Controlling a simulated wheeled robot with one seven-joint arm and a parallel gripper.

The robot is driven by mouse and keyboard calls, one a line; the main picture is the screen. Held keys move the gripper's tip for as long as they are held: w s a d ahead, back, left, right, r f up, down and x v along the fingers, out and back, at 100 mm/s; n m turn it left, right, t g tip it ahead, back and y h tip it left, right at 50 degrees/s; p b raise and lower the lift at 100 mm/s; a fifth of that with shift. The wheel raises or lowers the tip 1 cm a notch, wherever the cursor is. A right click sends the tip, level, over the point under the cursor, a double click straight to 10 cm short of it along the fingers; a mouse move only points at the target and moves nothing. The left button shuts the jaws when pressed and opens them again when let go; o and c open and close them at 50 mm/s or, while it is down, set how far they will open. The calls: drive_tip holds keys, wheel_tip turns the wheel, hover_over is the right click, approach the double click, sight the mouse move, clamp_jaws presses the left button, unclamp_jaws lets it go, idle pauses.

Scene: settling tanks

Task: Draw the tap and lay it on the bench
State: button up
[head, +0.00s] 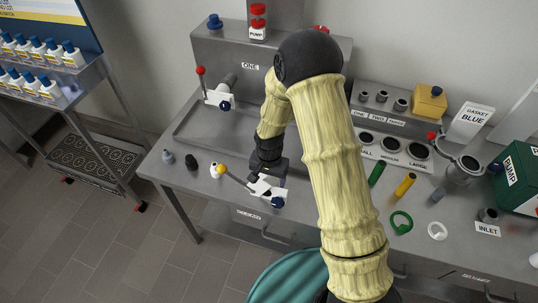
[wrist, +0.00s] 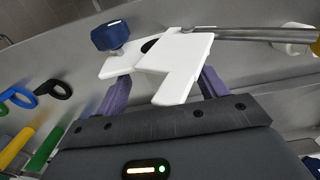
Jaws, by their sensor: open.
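A tap-like fitting with a white body (head: 268,187), a blue knob and a grey lever with a yellow ball end lies at the bench's front edge. In the wrist view its white body (wrist: 168,62) spans the space between my two purple fingers, with the blue knob at upper left and the lever running right. My gripper (head: 267,180) points down at this fitting and is open around it; whether the fingers touch it I cannot tell. A similar fitting with a red-ended lever (head: 219,97) is mounted on the front of tank ONE (head: 250,50).
The bench (head: 180,180) holds small grey and black bottles at left. Green and yellow cylinders (head: 405,185), a green ring (head: 401,222), a white ring and an inlet port stand at right. A bottle rack (head: 45,75) is at far left. Bare bench lies between the bottles and tank.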

wheel_tip(320, 180, up, 15)
drive_tip(key=b, duration=0.2)
drive_tip(key=shift+f, duration=0.2)
drive_tip(key=shift+s+d, duration=0.1)
idle(0.3)
drive_tip(key=s+d+r+n+t, duration=0.2)
drive_tip(key=s+d+r+n, duration=0.1)
drive_tip(key=s+d, duration=0.9)
drive_tip(key=shift+s+d+r+n+t, duration=0.15)
drive_tip(key=shift+d+r+n+t, duration=0.15)
drive_tip(key=shift+d+n, duration=0.3)
